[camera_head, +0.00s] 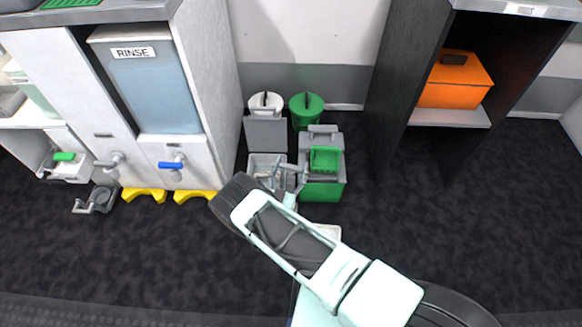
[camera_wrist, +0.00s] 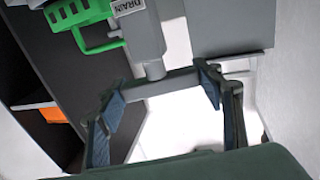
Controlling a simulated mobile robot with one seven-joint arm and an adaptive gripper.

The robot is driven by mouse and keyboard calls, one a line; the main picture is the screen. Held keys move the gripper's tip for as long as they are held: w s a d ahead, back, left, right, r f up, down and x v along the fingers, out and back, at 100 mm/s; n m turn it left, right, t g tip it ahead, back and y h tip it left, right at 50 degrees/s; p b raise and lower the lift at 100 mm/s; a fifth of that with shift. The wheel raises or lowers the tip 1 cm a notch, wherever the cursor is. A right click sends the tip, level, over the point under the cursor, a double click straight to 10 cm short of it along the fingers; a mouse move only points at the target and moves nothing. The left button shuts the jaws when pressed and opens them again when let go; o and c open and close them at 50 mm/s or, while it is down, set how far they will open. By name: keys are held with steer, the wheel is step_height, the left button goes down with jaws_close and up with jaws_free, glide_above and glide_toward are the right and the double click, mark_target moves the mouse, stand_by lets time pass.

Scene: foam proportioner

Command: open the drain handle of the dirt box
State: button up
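In the wrist view a grey T-shaped drain handle (camera_wrist: 165,83) sits on a short stem below a grey part with a DRAIN label (camera_wrist: 128,6). My gripper (camera_wrist: 160,95) is open wide, and the handle's bar spans crosswise between its two blue-padded fingers. The bar's ends are close to the fingertips; I cannot tell whether they touch. In the head view my gripper (camera_head: 285,178) is at the front of the grey and green boxes (camera_head: 322,188), and my arm partly hides them. The handle is too small to make out there.
A green handle (camera_wrist: 90,30) sticks out close by in the wrist view. An orange box (camera_head: 455,80) stands on a shelf at right. The RINSE cabinet (camera_head: 196,60) stands at left with yellow feet on the floor. The dark floor at right is clear.

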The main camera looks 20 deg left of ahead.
mark_target(291, 166)
steer(key=c, duration=0.5)
steer(key=shift+d+r+n+y+p, duration=0.15)
steer(key=shift+n+y+p, duration=0.2)
steer(key=shift+y, duration=0.25)
steer(key=shift+n+g+y+p, duration=0.35)
steer(key=shift+n+y, duration=0.7)
steer(key=shift+y, duration=0.55)
steer(key=o, duration=1.1)
steer(key=shift+o, duration=0.2)
step_height(291, 166, up, 10)
steer(key=shift+f, duration=0.1)
